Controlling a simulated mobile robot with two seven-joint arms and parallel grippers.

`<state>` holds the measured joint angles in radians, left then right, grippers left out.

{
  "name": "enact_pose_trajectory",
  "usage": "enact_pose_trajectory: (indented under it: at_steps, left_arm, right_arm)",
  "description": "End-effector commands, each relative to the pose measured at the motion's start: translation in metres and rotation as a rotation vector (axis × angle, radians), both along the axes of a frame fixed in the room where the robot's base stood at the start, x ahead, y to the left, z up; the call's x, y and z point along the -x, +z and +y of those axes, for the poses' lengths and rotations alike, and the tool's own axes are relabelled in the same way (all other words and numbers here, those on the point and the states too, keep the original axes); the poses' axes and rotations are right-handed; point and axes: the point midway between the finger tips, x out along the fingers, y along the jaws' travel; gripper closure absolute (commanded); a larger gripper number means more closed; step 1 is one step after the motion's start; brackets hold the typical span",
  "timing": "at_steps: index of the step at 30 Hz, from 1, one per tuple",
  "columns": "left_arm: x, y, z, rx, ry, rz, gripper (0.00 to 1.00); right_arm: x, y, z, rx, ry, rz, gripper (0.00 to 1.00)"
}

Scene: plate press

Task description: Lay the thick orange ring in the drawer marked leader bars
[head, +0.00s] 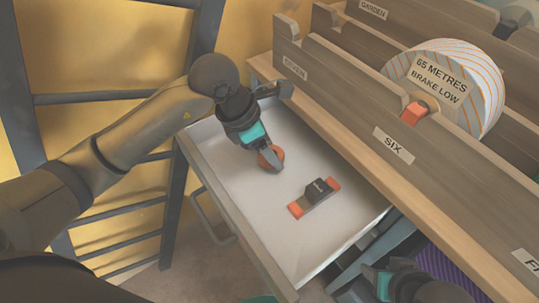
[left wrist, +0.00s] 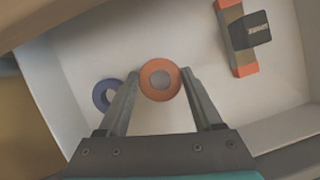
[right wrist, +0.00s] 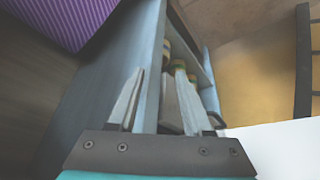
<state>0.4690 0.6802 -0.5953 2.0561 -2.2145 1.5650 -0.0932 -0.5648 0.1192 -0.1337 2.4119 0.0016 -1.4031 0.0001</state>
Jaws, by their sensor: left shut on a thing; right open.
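The thick orange ring (head: 279,154) is held between the fingers of my left gripper (head: 270,165), inside an open, white-lined drawer (head: 240,190). In the left wrist view, the ring (left wrist: 160,96) sits between the two fingertips (left wrist: 160,78), its hole facing the camera. I cannot tell whether it touches the drawer floor. No leader bars marking is readable. A bar with orange ends (head: 296,209) and a dark labelled block lies on the drawer floor, apart from the ring. My right gripper (right wrist: 165,95) is open and empty; in the head view it is low at the right.
A blue ring (left wrist: 100,96) lies in the drawer beside my left finger. A wooden rack (head: 350,95) with a white spool (head: 455,72) stands behind. In the right wrist view, several banded rods (right wrist: 180,85) stand in a grey-blue compartment. The drawer's near floor is clear.

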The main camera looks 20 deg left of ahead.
Motion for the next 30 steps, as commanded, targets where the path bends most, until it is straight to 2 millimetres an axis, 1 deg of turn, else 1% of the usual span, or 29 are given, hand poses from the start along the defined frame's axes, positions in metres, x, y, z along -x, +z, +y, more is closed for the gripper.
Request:
enact_pose_trajectory:
  at_steps: [1, 4, 11, 18, 19, 26, 30]
  left_arm:
    - [0.0005, -0.0105, -0.0002, 0.001, 0.0, 0.002, 0.94]
    - [0.0001, -0.0169, 0.0001, -0.001, 0.0, 0.001, 0.94]
    - [-0.0001, -0.0165, 0.0002, -0.001, 0.0, -0.001, 0.94]
    - [-0.0001, -0.0192, 0.0003, -0.001, -0.001, -0.001, 0.94]
    - [0.0001, -0.019, 0.0002, -0.001, 0.0, 0.0, 0.3]
    - [0.0002, -0.0189, 0.0003, -0.001, 0.0, 0.0, 0.04]
    - [0.0002, -0.0189, 0.0003, -0.001, 0.0, 0.0, 0.03]
  right_arm:
    - [-0.0007, 0.0006, 0.0016, -0.005, 0.004, -0.017, 0.5]
    - [-0.0018, 0.0063, 0.0034, -0.012, 0.007, -0.038, 0.5]
    - [-0.0023, 0.009, 0.0039, -0.014, 0.007, -0.044, 0.5]
    - [-0.0065, 0.0062, 0.0079, -0.025, 0.014, -0.07, 0.5]
    - [-0.0067, 0.0064, 0.0083, -0.026, 0.015, -0.072, 0.5]
    - [-0.0063, 0.0063, 0.0084, -0.025, 0.015, -0.069, 0.5]
    - [-0.0061, 0.0063, 0.0083, -0.025, 0.015, -0.069, 0.5]
